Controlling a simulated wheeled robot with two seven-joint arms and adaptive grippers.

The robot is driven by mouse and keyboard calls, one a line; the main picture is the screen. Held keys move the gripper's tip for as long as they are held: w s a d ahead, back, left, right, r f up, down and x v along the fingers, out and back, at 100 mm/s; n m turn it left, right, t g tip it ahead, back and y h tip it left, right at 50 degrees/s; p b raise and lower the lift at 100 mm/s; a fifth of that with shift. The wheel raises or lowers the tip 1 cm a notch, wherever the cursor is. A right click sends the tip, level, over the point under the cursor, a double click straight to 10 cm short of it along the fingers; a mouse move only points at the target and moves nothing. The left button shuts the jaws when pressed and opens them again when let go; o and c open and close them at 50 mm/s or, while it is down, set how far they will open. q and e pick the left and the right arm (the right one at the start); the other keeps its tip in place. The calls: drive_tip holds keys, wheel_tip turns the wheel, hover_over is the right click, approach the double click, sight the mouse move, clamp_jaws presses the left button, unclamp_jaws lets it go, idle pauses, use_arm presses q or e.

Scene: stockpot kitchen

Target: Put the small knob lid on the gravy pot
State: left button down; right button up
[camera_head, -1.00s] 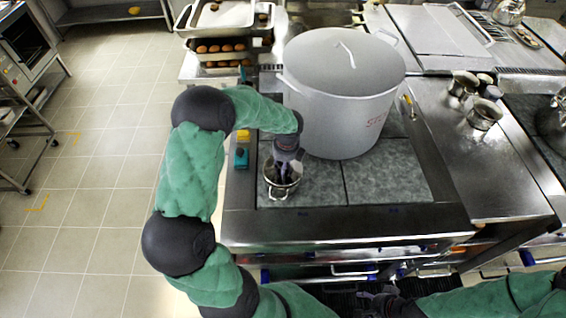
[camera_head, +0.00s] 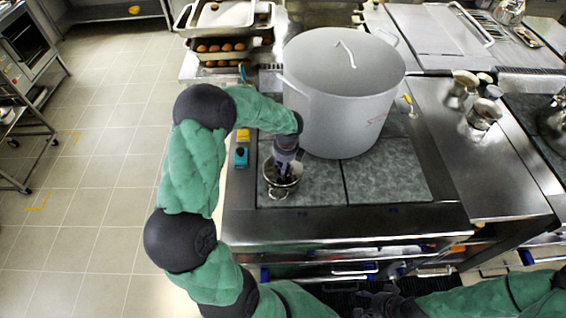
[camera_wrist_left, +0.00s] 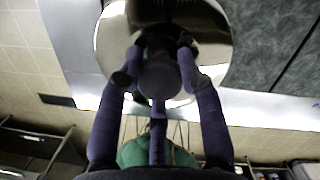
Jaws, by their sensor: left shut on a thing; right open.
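The gravy pot (camera_head: 280,190) is a small steel pot with side handles near the front left of the hob. My left gripper (camera_head: 285,166) points down over it. In the left wrist view my left gripper (camera_wrist_left: 160,72) is shut on a dark round knob, with a shiny round lid (camera_wrist_left: 112,45) beneath it. The lid lies at the pot's mouth, but the gripper hides part of it, and I cannot tell whether it sits flat on the rim. My right gripper (camera_head: 378,302) is open and empty, low at the bottom edge of the head view.
A large lidded stockpot (camera_head: 338,105) stands just behind and right of the gravy pot, close to my left forearm. Small metal pots (camera_head: 484,113) stand on the right counter. Trays of eggs (camera_head: 220,46) are behind left. The hob's front right is clear.

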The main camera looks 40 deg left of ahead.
use_arm(q)
drive_tip(key=shift+f, duration=0.45)
idle(0.4)
drive_tip(key=c, duration=0.7)
unclamp_jaws()
drive_tip(key=shift+c, duration=0.2)
wheel_tip(320, 180, up, 12)
drive_tip(key=d, duration=0.1)
drive_tip(key=shift+s+d, duration=0.3)
drive_tip(key=shift+d, duration=0.1)
